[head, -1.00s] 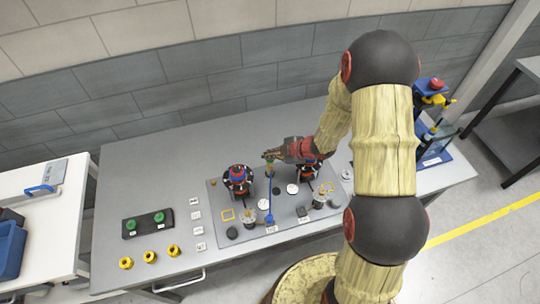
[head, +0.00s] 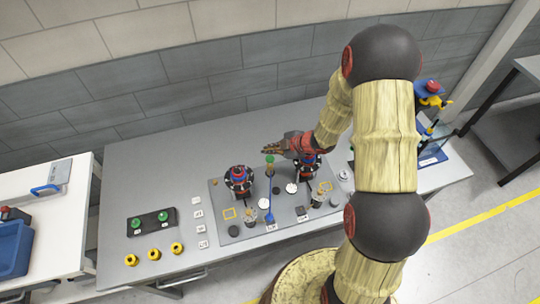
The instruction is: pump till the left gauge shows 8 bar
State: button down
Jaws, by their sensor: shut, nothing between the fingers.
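A grey fixture plate (head: 219,198) lies on the bench and carries the task's parts. A red, blue and black round unit (head: 239,180) stands on its left. A similar unit (head: 307,166) stands on its right, partly behind my arm. Between them is a post with a green top (head: 270,159). A blue lever (head: 269,208) lies towards the front. Two white discs (head: 291,188) (head: 264,203) may be gauge faces; no reading is legible. My gripper (head: 266,147) is shut and empty, just behind and above the green top, apparently apart from it.
A black box with two green buttons (head: 150,223) and several yellow-black knobs (head: 154,254) are on the bench's left. A blue stand with a red top (head: 431,87) is at the right end, partly behind my arm. The bench's back left is clear.

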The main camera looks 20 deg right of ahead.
jog(key=shift+r+p, duration=0.95)
jog(key=shift+r, duration=0.4)
jog(key=shift+w, duration=0.1)
jog(key=w+d+r+m+t+h+b, duration=0.2)
jog(key=w+d+r+m+h+b, duration=0.15)
jog(key=d+r+b, duration=0.25)
jog(key=s+d+r+m+h+b, duration=0.4)
jog(key=s+r+m+h+b, duration=0.15)
jog(key=s+r, duration=0.2)
jog(key=s+a+f+m+g+y+b, duration=0.1)
jog(key=s+a+m+b, duration=0.1)
jog(key=s, duration=0.6)
jog(key=s+a+f+m+g+y+b, duration=0.1)
jog(key=s+a+m+b, duration=0.2)
jog(key=s, duration=0.6)
jog(key=s+a+f+m+g+b, duration=0.1)
jog(key=s+a+m+b, duration=0.2)
jog(key=s+b, duration=0.3)
jog(key=s+a, duration=0.1)
jog(key=s, duration=0.1)
jog(key=shift+s+a+f+y, duration=0.15)
jog(key=shift+s+a+y, duration=0.15)
jog(key=shift+y, duration=0.1)
